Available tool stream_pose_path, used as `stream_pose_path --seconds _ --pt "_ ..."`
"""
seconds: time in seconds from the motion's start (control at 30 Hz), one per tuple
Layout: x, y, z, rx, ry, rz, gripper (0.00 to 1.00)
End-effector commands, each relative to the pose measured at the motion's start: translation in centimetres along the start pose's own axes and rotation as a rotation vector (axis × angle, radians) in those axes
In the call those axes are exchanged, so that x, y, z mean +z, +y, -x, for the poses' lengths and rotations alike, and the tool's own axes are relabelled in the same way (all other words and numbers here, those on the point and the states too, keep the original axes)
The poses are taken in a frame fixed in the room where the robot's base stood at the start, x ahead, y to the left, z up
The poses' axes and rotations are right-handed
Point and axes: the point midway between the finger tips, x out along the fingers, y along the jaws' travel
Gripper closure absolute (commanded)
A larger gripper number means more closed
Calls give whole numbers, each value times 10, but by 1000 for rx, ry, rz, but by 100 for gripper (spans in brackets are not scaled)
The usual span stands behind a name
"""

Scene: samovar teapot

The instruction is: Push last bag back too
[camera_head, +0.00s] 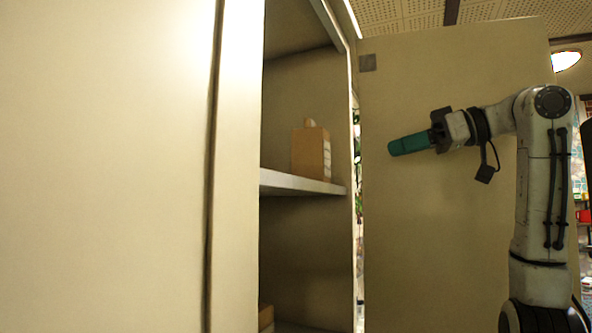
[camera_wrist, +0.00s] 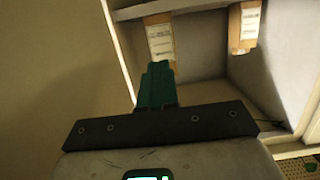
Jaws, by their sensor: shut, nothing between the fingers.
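A brown paper bag (camera_head: 310,152) with a pale label stands upright on the middle shelf of an open cabinet, near the shelf's outer end. In the wrist view two labelled brown bags show, one at left (camera_wrist: 161,42) just beyond my fingertips and one at right (camera_wrist: 244,27). I cannot tell which of these is the one in the head view. My gripper (camera_head: 392,148) has teal fingers, closed together and empty. It is outside the cabinet, right of the bag and apart from it, pointing left. The fingers also show in the wrist view (camera_wrist: 156,85), overlapping the left bag's lower edge.
The cabinet shelf (camera_head: 290,183) has a pale front edge. A door panel (camera_head: 430,235) stands behind my arm, and a large closed panel (camera_head: 105,170) fills the left. Part of a brown item (camera_head: 265,317) shows low in the cabinet. Open air separates gripper and shelf.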

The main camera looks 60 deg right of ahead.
Motion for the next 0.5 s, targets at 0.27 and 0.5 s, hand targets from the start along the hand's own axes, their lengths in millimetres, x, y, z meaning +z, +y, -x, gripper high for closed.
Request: stream_pose_path --seconds 0.27,0.5 --pt "3 0 -16 -2 0 0 100" --pt "5 0 -28 -1 0 0 100"
